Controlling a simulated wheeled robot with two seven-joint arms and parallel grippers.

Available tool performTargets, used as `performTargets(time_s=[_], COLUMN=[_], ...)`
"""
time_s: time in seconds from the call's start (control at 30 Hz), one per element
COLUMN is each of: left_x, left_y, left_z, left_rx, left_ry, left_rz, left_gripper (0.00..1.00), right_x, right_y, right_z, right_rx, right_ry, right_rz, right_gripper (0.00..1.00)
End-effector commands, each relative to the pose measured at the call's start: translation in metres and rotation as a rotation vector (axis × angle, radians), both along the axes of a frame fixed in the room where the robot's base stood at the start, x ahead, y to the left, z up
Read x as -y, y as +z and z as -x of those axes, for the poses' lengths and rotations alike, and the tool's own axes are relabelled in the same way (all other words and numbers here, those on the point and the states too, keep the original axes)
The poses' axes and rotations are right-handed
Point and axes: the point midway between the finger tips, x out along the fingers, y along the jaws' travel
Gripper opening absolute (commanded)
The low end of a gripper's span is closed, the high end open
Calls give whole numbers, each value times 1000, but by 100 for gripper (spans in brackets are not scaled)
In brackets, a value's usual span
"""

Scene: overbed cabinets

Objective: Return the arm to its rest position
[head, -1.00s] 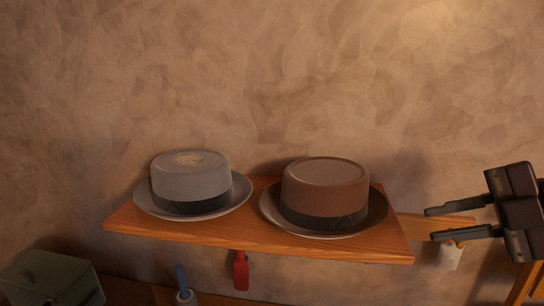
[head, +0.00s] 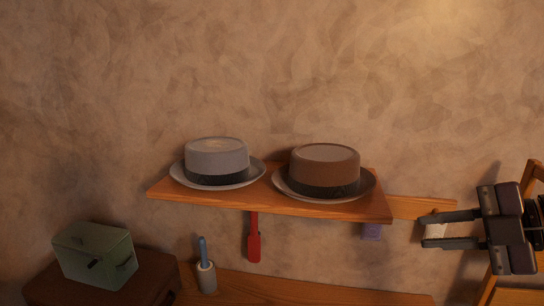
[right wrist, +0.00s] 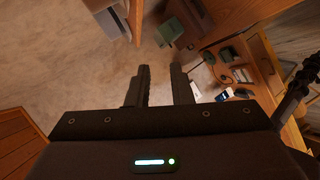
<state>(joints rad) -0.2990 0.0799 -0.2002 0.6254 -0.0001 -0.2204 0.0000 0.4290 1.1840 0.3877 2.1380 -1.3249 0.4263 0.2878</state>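My right gripper (head: 447,230) is at the right side of the head view. Its two dark fingers point left and stand apart, with a clear gap and nothing held. It also shows in the right wrist view (right wrist: 161,84), where the gap between the fingers is empty. A small whitish item (head: 435,230) shows behind the fingertips near the wall; I cannot tell what it is. My left gripper is not in view.
A wooden shelf (head: 220,202) left of the gripper holds a grey hat (head: 217,158) and a brown hat (head: 325,168). A red item (head: 254,240) hangs below. A green box (head: 95,254) is lower left. Wooden framing (head: 490,290) stands close at right.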

Motion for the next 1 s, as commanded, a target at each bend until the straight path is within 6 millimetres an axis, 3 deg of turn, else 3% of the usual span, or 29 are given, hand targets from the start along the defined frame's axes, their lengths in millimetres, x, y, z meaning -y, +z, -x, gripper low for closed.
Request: performTargets(time_s=[0.37, 0.47, 0.6, 0.67, 0.77, 0.9, 1.0], left_x=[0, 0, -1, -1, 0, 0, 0], left_y=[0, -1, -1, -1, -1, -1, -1], left_z=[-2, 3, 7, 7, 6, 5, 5], left_rx=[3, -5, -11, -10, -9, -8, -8], left_ry=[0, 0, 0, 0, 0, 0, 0], left_rz=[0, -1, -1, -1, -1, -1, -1], left_gripper=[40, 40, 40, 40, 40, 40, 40], right_x=[-31, -39, -44, -41, -33, -27, -29], right_y=[-66, -94, -153, -183, -235, -295, -325], right_z=[-57, -72, -82, -78, -56, -8, 26], right_rx=[56, 48, -39, -110, -278, -534, -697], right_ry=[-190, -308, -585, -731, -979, -1255, -1387], right_rz=[-134, -200, -316, -354, -395, -396, -380], right_gripper=[20, 20, 20, 20, 20, 20, 20])
